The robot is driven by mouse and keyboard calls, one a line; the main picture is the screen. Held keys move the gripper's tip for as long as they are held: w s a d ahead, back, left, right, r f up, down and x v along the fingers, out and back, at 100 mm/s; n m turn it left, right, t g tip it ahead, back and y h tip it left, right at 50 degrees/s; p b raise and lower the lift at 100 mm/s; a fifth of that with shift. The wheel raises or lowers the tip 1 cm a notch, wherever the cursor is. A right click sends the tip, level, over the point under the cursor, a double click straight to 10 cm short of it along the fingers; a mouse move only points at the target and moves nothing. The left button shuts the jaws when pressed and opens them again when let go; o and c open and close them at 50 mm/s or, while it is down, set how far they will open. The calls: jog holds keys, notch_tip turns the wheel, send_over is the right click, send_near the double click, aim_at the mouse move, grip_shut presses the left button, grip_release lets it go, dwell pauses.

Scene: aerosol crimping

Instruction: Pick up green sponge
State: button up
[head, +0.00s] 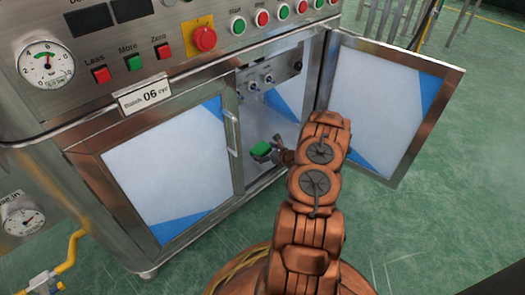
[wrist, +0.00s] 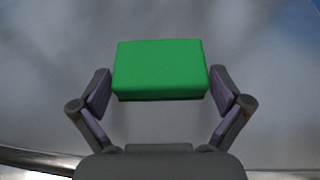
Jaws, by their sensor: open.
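The green sponge (wrist: 160,68) is a small bright green block with a darker underside. In the wrist view it lies between the two fingers of my gripper (wrist: 160,92), with its sides very close to the finger pads. Whether the pads touch it is hard to tell. My gripper is open around it. In the head view the sponge (head: 261,149) shows small inside the cabinet opening, at the end of my arm. My gripper is small and partly hidden by my arm there.
The steel cabinet's right door (head: 385,105) stands open and its left door (head: 170,170) is shut. My arm reaches in between them. A control panel (head: 150,45) with buttons and a gauge is above. A yellow pipe (head: 72,255) is at lower left.

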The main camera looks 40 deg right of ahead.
jog(key=shift+c, duration=0.4)
jog(key=c, duration=0.4)
jog(key=shift+r, duration=0.1)
